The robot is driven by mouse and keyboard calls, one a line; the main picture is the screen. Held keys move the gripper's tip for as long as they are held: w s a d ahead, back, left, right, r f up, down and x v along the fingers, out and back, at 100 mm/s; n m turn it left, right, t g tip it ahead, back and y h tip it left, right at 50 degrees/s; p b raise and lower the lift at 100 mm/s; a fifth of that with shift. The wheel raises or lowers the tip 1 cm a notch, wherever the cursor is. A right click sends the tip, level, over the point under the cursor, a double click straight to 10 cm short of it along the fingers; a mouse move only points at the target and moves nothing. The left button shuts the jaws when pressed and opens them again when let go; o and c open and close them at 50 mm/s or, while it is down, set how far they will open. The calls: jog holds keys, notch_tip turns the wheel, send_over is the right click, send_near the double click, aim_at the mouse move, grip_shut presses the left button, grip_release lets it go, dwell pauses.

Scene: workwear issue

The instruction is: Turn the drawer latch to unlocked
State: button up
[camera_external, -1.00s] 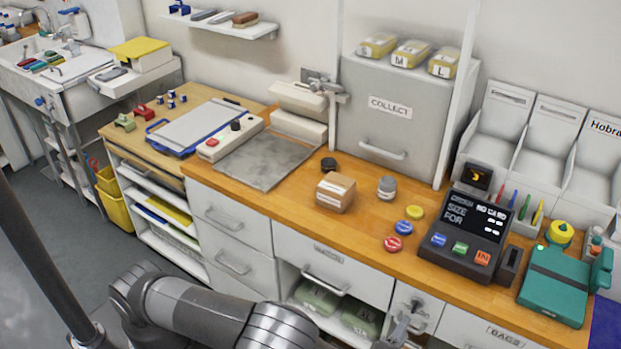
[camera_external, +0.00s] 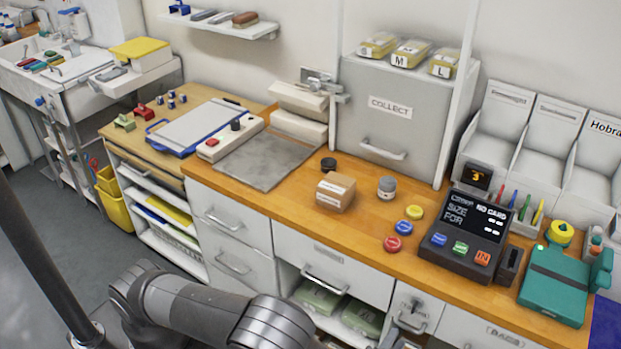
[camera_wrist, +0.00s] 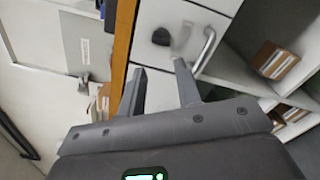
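The drawer latch (camera_external: 415,303) is a small dark knob on the narrow white drawer (camera_external: 403,314) under the counter, above that drawer's bar handle (camera_external: 411,326). In the wrist view the latch (camera_wrist: 161,37) is a dark knob, blurred, with the curved metal handle (camera_wrist: 208,46) to its right. I cannot tell which way it is turned. My gripper (camera_wrist: 158,76) is open, with nothing between its two fingers. The fingers point toward the drawer front and are apart from the latch.
The wooden counter edge (camera_wrist: 122,45) runs just left of the fingers in the wrist view. An open shelf with brown boxes (camera_wrist: 274,60) is at the right. A wide drawer with a bar handle (camera_external: 325,281) stands left of the latch drawer, above green packs (camera_external: 318,297).

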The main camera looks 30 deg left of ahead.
aim_at(414, 309)
jog(key=w+n, duration=0.3)
jog(key=n, duration=0.1)
jog(key=w+n, duration=0.3)
jog(key=w, duration=0.1)
jog(key=w+r+n, duration=0.1)
jog(key=w+n, duration=0.2)
jog(key=n, duration=0.1)
jog(key=shift+w+a+n, duration=0.1)
jog(key=shift+w+n, duration=0.2)
jog(key=shift+w, duration=0.1)
jog(key=shift+c, duration=0.3)
grip_shut()
